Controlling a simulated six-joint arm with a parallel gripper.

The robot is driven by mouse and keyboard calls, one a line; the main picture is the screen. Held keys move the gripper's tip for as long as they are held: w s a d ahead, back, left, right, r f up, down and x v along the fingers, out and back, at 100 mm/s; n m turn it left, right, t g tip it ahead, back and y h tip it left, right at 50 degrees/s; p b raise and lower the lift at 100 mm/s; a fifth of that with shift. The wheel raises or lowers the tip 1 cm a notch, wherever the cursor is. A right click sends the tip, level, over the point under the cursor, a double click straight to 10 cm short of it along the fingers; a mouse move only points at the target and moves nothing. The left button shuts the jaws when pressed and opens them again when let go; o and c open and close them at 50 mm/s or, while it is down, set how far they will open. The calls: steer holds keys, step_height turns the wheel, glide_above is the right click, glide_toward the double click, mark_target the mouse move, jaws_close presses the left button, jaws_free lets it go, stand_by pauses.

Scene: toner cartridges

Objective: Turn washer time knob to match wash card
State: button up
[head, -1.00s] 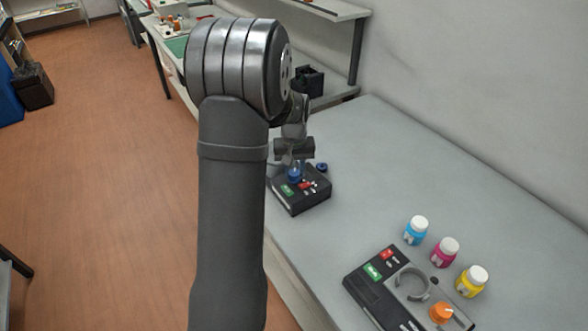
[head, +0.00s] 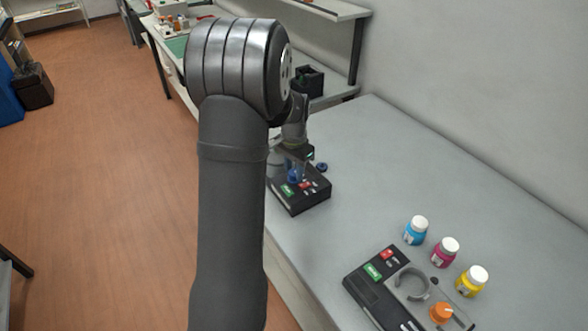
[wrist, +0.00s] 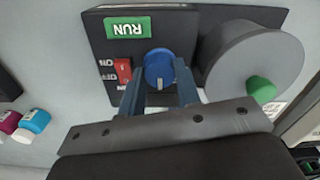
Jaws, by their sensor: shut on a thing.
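The washer is a black box (head: 312,201) on the grey bench, with a green RUN label (wrist: 128,27) and a red ON/OFF switch (wrist: 123,70). Its blue time knob (wrist: 158,66) has a pale pointer line, which points toward my gripper in the wrist view. My gripper (wrist: 159,82) is shut on this knob, one finger on each side. The blue knob also shows in the head view (head: 292,176), partly hidden by my gripper. I cannot make out a wash card or the dial marks.
A large grey round part (wrist: 240,62) with a green piece (wrist: 262,90) stands beside the knob. A second black box (head: 362,285) with an orange knob (head: 441,312) is nearer. Cyan (head: 415,231), magenta (head: 445,253) and yellow (head: 472,282) bottles stand beside it. The bench between is clear.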

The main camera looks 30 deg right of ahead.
mark_target(294, 172)
steer(key=shift+m, duration=0.5)
steer(key=o, duration=0.7)
step_height(294, 172, up, 18)
steer(key=shift+f, duration=0.25)
stand_by(0.4)
step_height(294, 172, down, 18)
steer(key=shift+r, duration=0.2)
stand_by(0.5)
